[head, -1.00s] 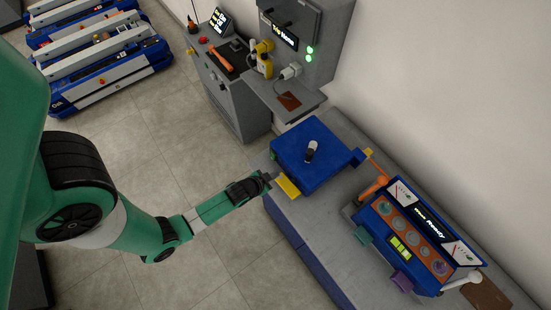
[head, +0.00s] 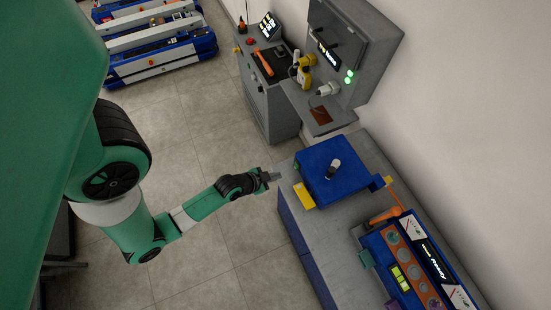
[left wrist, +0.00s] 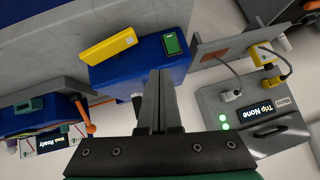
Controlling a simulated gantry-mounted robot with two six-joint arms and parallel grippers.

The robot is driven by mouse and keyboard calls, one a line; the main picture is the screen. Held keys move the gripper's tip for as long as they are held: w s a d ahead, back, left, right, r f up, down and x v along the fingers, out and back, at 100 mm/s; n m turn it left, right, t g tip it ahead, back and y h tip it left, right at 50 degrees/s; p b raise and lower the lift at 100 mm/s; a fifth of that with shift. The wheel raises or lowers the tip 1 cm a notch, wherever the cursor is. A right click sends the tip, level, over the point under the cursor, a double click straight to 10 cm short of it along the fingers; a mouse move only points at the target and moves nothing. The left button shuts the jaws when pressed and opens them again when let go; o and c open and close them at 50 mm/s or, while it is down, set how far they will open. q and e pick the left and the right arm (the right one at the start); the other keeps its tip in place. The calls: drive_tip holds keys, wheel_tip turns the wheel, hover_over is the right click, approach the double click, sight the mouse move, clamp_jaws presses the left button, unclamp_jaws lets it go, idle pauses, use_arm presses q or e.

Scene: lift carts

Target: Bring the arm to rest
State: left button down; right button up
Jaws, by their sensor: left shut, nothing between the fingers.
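My left gripper (head: 270,176) is shut and empty. In the head view it is over the floor side of the grey bench, just left of the blue box and apart from it. The left wrist view shows its closed fingers (left wrist: 159,103) in front of the blue box. The blue box (head: 322,185) sits on the bench, with a yellow handle (head: 304,196) on its near side and a black and white knob (head: 334,167) on top. My right gripper is not in view.
The grey bench (head: 350,262) also carries a control panel (head: 415,262) with an orange lever. A grey cabinet (head: 362,40) reading "Trip None" stands behind the box, beside a tool cart (head: 268,105). Blue lift carts (head: 165,66) are at the upper left. The floor (head: 200,145) between is clear.

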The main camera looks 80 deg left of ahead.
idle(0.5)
use_arm(q)
drive_tip(key=w+d+r+m+t+p, duration=0.1)
drive_tip(key=w+r+m+t, duration=0.15)
drive_tip(key=w+r, duration=0.8)
drive_tip(key=w+d+r+m+t+h+p, duration=0.15)
drive_tip(key=w+r+t, duration=0.25)
drive_tip(key=w+r, duration=0.7)
drive_tip(key=w+d+r+m+t+p, duration=0.1)
drive_tip(key=w+r+t+p, duration=0.35)
drive_tip(key=r, duration=1.05)
drive_tip(key=w+d+r+t+h, duration=0.1)
drive_tip(key=d+r+t, duration=0.15)
drive_tip(key=r, duration=0.65)
drive_tip(key=d+r+m+t+h, duration=0.1)
drive_tip(key=d+r, duration=0.3)
drive_tip(key=r, duration=0.6)
drive_tip(key=w+d+r+t+h, duration=0.1)
drive_tip(key=d+r, duration=0.2)
drive_tip(key=r, duration=0.6)
drive_tip(key=s+d+r+n+t+h, duration=0.1)
drive_tip(key=s+d+r+t, duration=0.1)
drive_tip(key=s+r, duration=0.3)
drive_tip(key=s+d+r+n+t+h, duration=0.1)
drive_tip(key=s+d+r+t, duration=0.1)
drive_tip(key=s+r, duration=0.4)
drive_tip(key=shift+r, duration=2.8)
